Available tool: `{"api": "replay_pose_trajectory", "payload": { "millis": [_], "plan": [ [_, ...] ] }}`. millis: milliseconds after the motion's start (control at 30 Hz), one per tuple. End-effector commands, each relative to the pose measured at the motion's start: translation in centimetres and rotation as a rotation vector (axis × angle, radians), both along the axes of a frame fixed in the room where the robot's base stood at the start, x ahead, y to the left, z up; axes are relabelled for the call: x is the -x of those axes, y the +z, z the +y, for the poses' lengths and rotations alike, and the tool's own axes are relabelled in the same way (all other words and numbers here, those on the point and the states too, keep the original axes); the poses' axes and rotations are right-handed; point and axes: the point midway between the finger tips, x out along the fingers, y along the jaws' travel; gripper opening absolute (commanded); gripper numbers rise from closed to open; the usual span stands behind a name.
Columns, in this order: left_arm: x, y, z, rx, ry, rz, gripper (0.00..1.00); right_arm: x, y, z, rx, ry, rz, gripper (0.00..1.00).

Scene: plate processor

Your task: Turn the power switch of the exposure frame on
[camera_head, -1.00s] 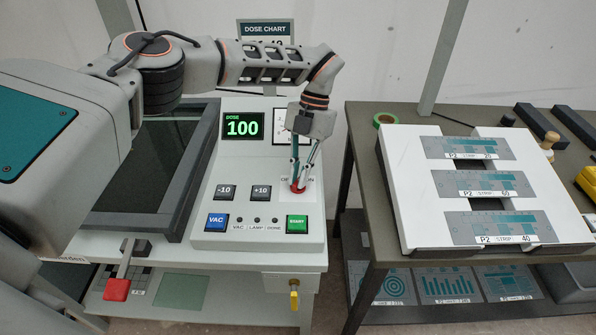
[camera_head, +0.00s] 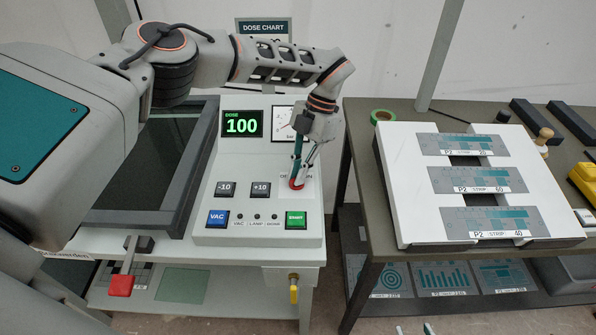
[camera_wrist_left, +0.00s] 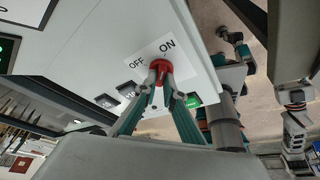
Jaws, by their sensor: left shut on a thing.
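The exposure frame (camera_head: 258,172) stands at centre-left with a sloped white control panel. Its red power switch (camera_head: 296,184) is a round knob beside an OFF/ON label, and it also shows in the left wrist view (camera_wrist_left: 161,67). My left gripper (camera_head: 298,178) reaches down from above with its fingers closed around the red knob. In the wrist view, OFF is to the left and ON to the right above the knob; the fingers partly hide it, so I cannot tell its exact setting. My right gripper (camera_head: 413,330) shows only two fingertips, apart, at the bottom edge.
The dose display (camera_head: 242,124) reads 100. VAC (camera_head: 217,220), START (camera_head: 296,220), -10 and +10 buttons lie near the knob. A red-ended handle (camera_head: 121,285) and yellow lever (camera_head: 294,290) project in front. A table at right bears a white rack (camera_head: 400,190) with plates.

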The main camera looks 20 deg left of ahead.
Motion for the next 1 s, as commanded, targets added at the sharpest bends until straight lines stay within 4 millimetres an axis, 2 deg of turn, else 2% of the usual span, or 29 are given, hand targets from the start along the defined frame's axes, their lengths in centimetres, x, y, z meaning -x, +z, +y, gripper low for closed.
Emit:
{"api": "replay_pose_trajectory", "payload": {
  "millis": [67, 100, 167, 500, 633, 767, 1000],
  "plan": [
    [0.0, 0.0, 0.0, 0.001, -0.002, 0.000, 0.00, 0.0, 0.0, 0.0, 0.000, 0.000, 0.000, 0.40],
    [0.0, 0.0, 0.0, 0.001, -0.002, 0.000, 0.11, 0.0, 0.0, 0.0, 0.000, 0.000, 0.000, 0.40],
    [0.0, 0.0, 0.0, 0.001, -0.002, 0.000, 0.26, 0.0, 0.0, 0.0, 0.000, 0.000, 0.000, 0.40],
    [0.0, 0.1, 0.0, 0.000, 0.000, 0.000, 0.26, -0.1, 0.3, -0.1, 0.003, 0.002, -0.006, 0.40],
    [-0.4, 0.8, -0.2, 0.000, 0.001, -0.002, 0.26, -0.1, 0.3, -0.1, 0.002, 0.002, -0.005, 0.40],
    [-1.1, 2.8, -0.6, 0.000, 0.000, -0.005, 0.26, -0.1, 0.3, -0.1, 0.001, 0.001, -0.004, 0.40],
    [-2.8, 7.5, -1.6, -0.001, 0.001, -0.005, 0.26, -0.1, 0.2, 0.0, 0.000, 0.000, -0.005, 0.40]
  ]
}}
